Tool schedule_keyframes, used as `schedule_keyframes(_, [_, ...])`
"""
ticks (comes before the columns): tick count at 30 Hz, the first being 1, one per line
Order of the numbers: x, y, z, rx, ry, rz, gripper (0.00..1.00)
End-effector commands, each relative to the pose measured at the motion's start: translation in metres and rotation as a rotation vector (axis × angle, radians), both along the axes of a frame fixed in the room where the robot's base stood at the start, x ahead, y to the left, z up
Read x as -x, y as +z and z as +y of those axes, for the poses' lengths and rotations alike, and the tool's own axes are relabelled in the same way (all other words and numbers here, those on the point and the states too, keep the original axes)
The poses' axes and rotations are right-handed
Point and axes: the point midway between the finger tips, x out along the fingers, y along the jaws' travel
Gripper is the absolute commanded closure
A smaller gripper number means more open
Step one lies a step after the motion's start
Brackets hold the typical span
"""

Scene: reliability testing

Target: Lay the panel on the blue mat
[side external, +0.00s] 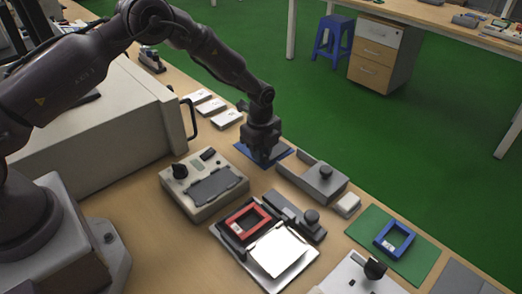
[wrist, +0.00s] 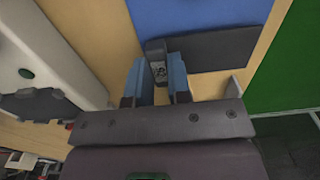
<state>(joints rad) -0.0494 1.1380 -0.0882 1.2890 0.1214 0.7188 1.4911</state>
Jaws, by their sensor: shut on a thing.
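My gripper (side external: 262,150) is low over the blue mat (side external: 282,154), which lies on the bench beyond the beige control box. In the wrist view, my gripper's two fingers (wrist: 158,80) are shut on a dark grey block-like part. A flat dark grey panel (wrist: 215,50) extends right from it, and the part looks like the panel's grip. The blue mat also shows in the wrist view (wrist: 195,14), just beyond the panel's upper edge. I cannot tell whether the panel touches the mat. In the side view, my gripper mostly hides the panel.
A beige control box (side external: 205,185) stands nearer the camera. Several white labelled blocks (side external: 211,106) lie to the left. A red frame (side external: 244,221) and a green mat (side external: 410,256) with a blue frame are further forward.

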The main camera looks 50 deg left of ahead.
Motion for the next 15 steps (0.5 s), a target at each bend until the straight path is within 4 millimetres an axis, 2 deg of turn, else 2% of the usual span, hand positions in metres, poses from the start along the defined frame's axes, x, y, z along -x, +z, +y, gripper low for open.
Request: schedule_keyframes(15, [0.0,-0.0042,0.0002,0.0,0.0,0.0,0.99])
